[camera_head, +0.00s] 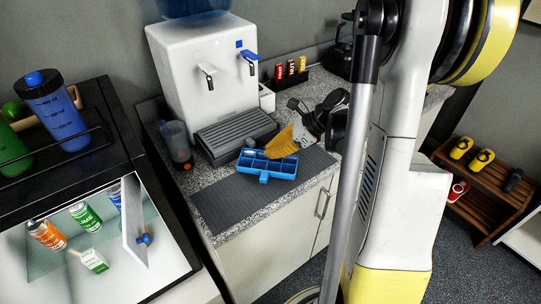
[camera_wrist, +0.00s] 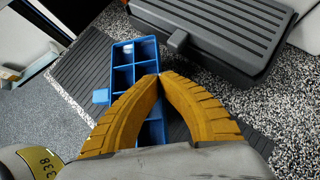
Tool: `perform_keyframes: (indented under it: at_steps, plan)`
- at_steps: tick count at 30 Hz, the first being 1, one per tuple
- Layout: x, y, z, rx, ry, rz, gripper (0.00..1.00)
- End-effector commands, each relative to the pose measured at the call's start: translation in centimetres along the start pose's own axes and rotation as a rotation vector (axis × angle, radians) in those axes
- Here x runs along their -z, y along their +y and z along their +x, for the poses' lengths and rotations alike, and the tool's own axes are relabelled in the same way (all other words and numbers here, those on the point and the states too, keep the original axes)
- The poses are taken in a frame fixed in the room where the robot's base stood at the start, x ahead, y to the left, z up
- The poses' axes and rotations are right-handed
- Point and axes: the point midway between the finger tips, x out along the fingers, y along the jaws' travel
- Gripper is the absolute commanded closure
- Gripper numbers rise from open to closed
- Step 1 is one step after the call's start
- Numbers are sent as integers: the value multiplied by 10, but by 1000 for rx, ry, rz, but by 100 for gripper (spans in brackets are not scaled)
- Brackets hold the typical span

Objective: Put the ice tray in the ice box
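The ice tray (camera_head: 267,165) is blue with several open compartments and a tab on its front side. It sits at the dark ribbed mat on the counter, and also shows in the wrist view (camera_wrist: 124,54). My gripper (camera_head: 266,154) has yellow ribbed fingers, whose tips meet at the tray's far long rim, one finger each side, in the wrist view (camera_wrist: 158,76). The fingers hide part of the tray. I cannot tell whether the tray is lifted. The ice box is likely the lit compartment at the left, with an open white door (camera_head: 134,222) bearing a blue knob.
A white water dispenser (camera_head: 207,75) with a grey drip tray (camera_head: 234,135) stands behind the ice tray. A clear cup (camera_head: 176,142) stands left of it. Bottles (camera_head: 55,110) stand on the black top.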

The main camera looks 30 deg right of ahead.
Motion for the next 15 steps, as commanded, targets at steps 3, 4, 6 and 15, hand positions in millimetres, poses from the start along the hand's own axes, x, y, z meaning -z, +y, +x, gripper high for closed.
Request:
perform_keyframes:
  at_steps: [3, 4, 6, 15]
  plan:
    - [0, 7, -30, 3, 0, 4, 100]
    - [1, 9, -37, 3, 0, 4, 100]
    - [6, 15, -56, 4, 0, 5, 100]
    - [21, 35, -117, 2, -1, 3, 100]
